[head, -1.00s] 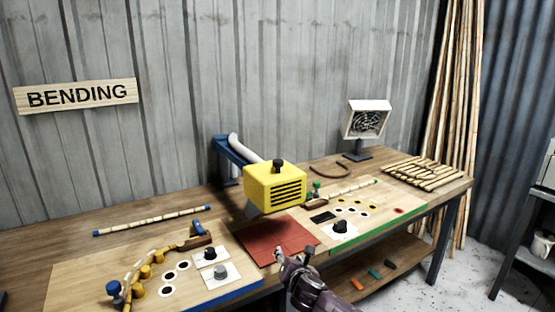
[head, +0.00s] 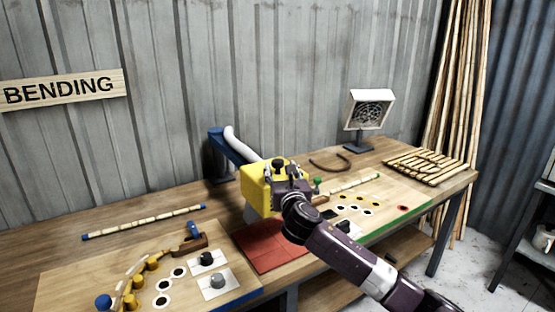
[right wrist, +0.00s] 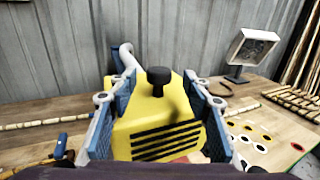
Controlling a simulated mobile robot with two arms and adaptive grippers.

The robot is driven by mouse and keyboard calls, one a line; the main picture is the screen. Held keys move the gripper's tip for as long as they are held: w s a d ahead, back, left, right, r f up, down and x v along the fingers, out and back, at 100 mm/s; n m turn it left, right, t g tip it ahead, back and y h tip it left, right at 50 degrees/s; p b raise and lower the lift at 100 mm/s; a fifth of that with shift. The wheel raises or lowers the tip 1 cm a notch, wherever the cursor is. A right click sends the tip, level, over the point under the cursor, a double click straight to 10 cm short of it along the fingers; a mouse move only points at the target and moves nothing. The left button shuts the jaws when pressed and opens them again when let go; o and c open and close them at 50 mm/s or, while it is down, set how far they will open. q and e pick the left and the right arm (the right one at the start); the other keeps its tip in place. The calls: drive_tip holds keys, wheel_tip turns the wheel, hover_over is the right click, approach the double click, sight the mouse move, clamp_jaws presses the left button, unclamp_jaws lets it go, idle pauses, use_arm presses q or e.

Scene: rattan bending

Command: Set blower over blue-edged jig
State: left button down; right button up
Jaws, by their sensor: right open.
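The blower (head: 256,190) is a yellow box with a black knob on top and dark slots in front, on a blue arm with a pale hose. It hangs above the red mat between the two jigs. The blue-edged jig (head: 238,299) is at the front left, with yellow pegs and a bent cane along them. My right gripper (head: 284,170) is at the blower and hides part of it. In the right wrist view its open fingers stand on either side of the yellow body (right wrist: 155,110), with the knob (right wrist: 158,80) between them. My left gripper is not in view.
A green-edged jig (head: 390,228) lies right of the red mat (head: 272,248). A straight cane (head: 145,222) lies at the back left. A fan (head: 370,110) and a cane rack (head: 430,165) stand at the right.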

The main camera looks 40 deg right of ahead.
sight(279, 164)
drive_tip(key=shift+w+d+r, duration=0.35)
drive_tip(key=shift+w+d, duration=0.2)
drive_tip(key=shift+w, duration=0.25)
drive_tip(key=shift+w+d+f+p, duration=0.25)
drive_tip(key=shift+w+d, duration=0.15)
drive_tip(key=shift+w, duration=0.15)
drive_tip(key=shift+w+d+f+p, duration=0.2)
drive_tip(key=shift+w+d, duration=0.15)
drive_tip(key=shift+w, duration=0.2)
drive_tip(key=shift+w+d, duration=0.25)
drive_tip(key=shift+w, duration=0.15)
drive_tip(key=shift+r, duration=0.1)
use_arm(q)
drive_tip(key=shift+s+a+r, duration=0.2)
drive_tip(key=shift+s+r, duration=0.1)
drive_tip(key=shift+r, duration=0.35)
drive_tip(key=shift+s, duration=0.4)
use_arm(e)
clamp_jaws()
